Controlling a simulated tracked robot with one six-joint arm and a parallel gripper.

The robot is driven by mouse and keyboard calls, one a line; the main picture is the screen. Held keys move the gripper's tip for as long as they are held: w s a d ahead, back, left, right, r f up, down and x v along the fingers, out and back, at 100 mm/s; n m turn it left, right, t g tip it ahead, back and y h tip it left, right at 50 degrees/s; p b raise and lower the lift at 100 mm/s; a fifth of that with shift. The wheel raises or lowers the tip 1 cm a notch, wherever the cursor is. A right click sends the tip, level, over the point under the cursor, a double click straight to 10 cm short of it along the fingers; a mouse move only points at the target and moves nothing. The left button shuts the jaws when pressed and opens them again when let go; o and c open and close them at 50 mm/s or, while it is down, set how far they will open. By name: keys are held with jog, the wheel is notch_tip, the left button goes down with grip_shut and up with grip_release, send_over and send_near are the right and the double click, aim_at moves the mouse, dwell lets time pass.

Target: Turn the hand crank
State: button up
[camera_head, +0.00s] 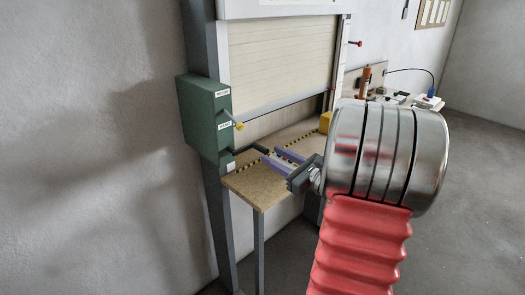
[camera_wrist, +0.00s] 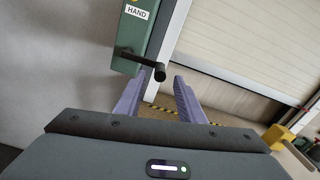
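The black hand crank (camera_head: 252,147) sticks out from the lower part of a green box (camera_head: 203,118) on the left post. In the wrist view its arm (camera_wrist: 133,56) runs right and its grip (camera_wrist: 157,71) points towards me. My gripper (camera_head: 272,156) is open, with two purple fingers pointing at the crank. In the wrist view the grip's end lies between the fingertips of my gripper (camera_wrist: 160,79), nearer the left one. I cannot tell whether it touches a finger. The green box has a HAND label (camera_wrist: 137,12).
A lever with a yellow knob (camera_head: 239,126) sits above the crank. A wooden bench (camera_head: 250,186) with yellow-black tape stands under the partly raised shutter (camera_head: 280,60). A yellow block (camera_head: 325,122) is on the bench. A grey wall is close on the left.

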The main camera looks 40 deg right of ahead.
aim_at(269, 153)
jog(key=w, duration=0.6)
jog(key=shift+a, duration=0.1)
jog(key=shift+c, duration=0.4)
grip_shut()
